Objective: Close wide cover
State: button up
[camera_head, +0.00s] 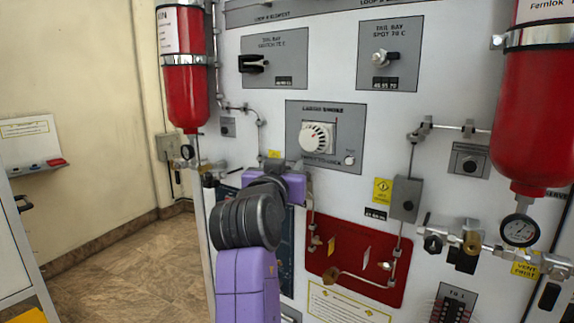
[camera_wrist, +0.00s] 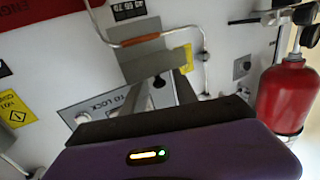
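I cannot tell for sure which part is the wide cover. In the wrist view a flat grey plate (camera_wrist: 146,62) stands in front of the white panel, just beyond my fingertips, with a copper-coloured bar (camera_wrist: 138,40) above it. My gripper (camera_wrist: 166,82) shows two grey fingers that look apart, with a small dark knob between them. I cannot tell whether they touch the plate. In the head view my purple wrist (camera_head: 288,184) is close to the white panel, left of the red panel (camera_head: 318,240); my fingers are hidden there.
A white dial (camera_head: 316,138) sits above my wrist. Red cylinders hang at the left (camera_head: 182,70) and right (camera_head: 540,120), with a gauge (camera_head: 519,231) under the right one. Pipes and valves stick out from the panel. The floor (camera_head: 140,260) at left is clear.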

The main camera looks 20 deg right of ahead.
jog(key=shift+d, duration=0.1)
grip_shut()
jog(key=shift+f+b, duration=0.2)
jog(key=shift+b, duration=0.25)
